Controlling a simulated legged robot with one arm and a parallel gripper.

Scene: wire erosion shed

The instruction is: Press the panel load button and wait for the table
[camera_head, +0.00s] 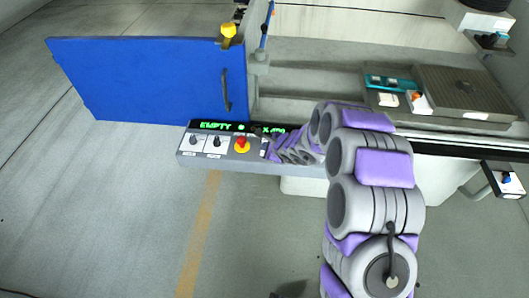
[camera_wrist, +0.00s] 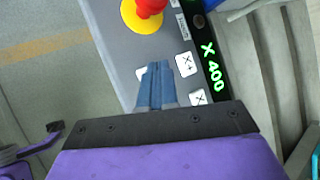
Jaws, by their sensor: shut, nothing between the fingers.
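The control panel (camera_head: 205,160) is a grey box with a black strip and green lettering reading "EMPTY" and "X 400" in the head view. The panel (camera_wrist: 112,32) fills the upper middle of the wrist view. My gripper (camera_wrist: 157,68) is shut and empty, its blue fingers over the panel face. A white button (camera_wrist: 141,73) is mostly hidden behind the fingertips; its label cannot be read, nor can contact be judged. White X-marked buttons (camera_wrist: 184,64) lie just right of the fingers. The load button cannot be identified. The table (camera_head: 465,92) is at the upper right, behind my arm.
A red stop knob on a yellow ring (camera_head: 241,145) sits on the panel beside two black rotary knobs (camera_head: 216,141). A blue door (camera_head: 140,80) with a handle stands behind the panel. A teal tray (camera_head: 388,84) lies beside the table. The floor at left is clear.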

